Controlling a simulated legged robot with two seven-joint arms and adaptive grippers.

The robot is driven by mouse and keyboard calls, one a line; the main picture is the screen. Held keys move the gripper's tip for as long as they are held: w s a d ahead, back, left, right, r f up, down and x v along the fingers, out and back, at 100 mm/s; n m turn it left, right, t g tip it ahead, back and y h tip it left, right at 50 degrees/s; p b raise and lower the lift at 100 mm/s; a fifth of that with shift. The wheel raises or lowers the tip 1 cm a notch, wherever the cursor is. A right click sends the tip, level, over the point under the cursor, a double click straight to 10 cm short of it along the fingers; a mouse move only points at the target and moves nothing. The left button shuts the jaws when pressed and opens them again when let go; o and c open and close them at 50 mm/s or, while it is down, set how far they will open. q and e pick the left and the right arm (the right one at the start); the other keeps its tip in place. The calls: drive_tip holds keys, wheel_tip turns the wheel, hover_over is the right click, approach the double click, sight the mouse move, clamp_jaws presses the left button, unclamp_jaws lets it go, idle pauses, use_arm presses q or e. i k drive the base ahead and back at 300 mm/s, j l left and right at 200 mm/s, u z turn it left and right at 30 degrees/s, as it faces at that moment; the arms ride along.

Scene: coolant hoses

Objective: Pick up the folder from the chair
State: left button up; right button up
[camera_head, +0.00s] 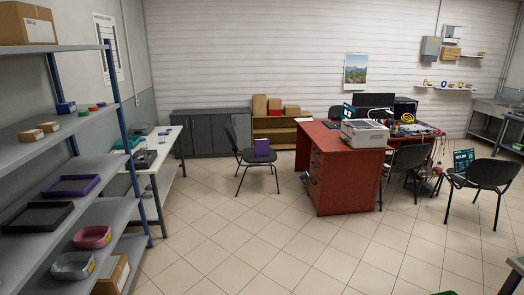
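A purple folder (262,147) stands upright on the seat of a dark chair (244,158) near the middle of the room. The chair is in front of the grey cabinets, to the left of the red desk. Nothing is touching the folder that I can see. Neither of my grippers shows in the head view.
A red desk (338,172) with a printer (365,133) stands right of the chair. Shelves (105,215) line the left side, with a white table (150,163) behind. More chairs (483,177) stand at the right. The tiled floor (262,235) in front is clear.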

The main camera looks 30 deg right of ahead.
sight(261, 145)
drive_tip(key=i+l+z, duration=0.3)
drive_tip(key=i+l, duration=0.15)
drive_tip(key=i, duration=0.35)
drive_tip(key=i+l+z, duration=0.35)
drive_tip(key=i, duration=0.5)
drive_tip(key=i+z, duration=0.3)
drive_tip(key=i, duration=2.7)
